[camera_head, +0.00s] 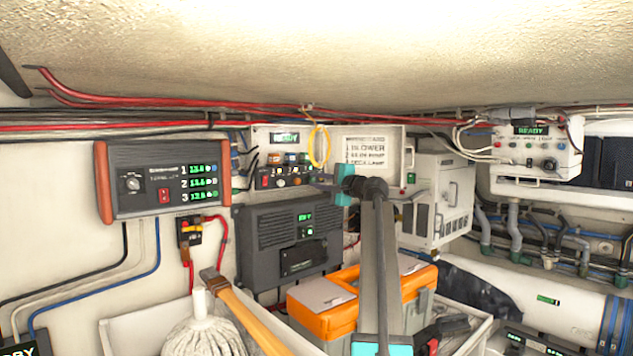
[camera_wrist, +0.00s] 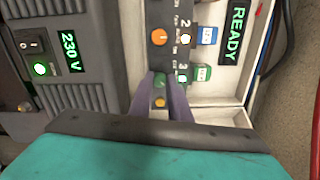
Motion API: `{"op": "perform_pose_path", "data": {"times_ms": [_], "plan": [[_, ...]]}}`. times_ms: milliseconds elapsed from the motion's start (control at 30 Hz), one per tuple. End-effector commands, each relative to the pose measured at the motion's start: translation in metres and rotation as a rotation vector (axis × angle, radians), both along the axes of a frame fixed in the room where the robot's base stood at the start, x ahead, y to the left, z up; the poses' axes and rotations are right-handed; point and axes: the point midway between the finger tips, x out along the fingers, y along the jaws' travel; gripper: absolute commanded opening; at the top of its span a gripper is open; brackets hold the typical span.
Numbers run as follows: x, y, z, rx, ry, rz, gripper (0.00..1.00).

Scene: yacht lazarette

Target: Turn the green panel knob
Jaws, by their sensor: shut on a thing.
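The green knob (camera_wrist: 160,82) shows in the wrist view, on the dark strip of the switch panel. My gripper (camera_wrist: 161,88) has its two fingers on either side of this knob and is shut on it. The fingers hide part of its sides, so its exact angle cannot be read. In the head view my gripper (camera_head: 328,185) reaches the right end of the panel's lower row of controls. The panel (camera_head: 330,139) has a lit READY display and a white label plate.
An orange knob (camera_wrist: 160,36) is close beside the green one. A grey unit with a 230 V display (camera_wrist: 70,52) is below the panel. A yellow cable loop (camera_head: 319,147) hangs before the panel. An orange toolbox (camera_head: 330,318) stands beneath my arm.

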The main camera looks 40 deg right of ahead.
Motion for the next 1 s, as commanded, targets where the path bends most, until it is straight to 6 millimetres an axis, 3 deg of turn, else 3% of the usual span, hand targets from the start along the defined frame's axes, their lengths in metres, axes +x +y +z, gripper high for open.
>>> {"op": "perform_pose_path", "data": {"times_ms": [300,733,767,833,1000], "plan": [[-0.0005,-0.0006,-0.0003,0.11,-0.008,-0.001,0.0],[-0.0006,-0.0009,-0.0007,0.12,-0.008,-0.002,0.0],[-0.0006,-0.0009,-0.0007,0.12,-0.008,-0.002,0.22],[-0.0006,-0.0009,-0.0007,0.119,-0.008,-0.001,0.33],[-0.0003,-0.0006,-0.0004,0.119,-0.008,-0.001,0.35]]}}
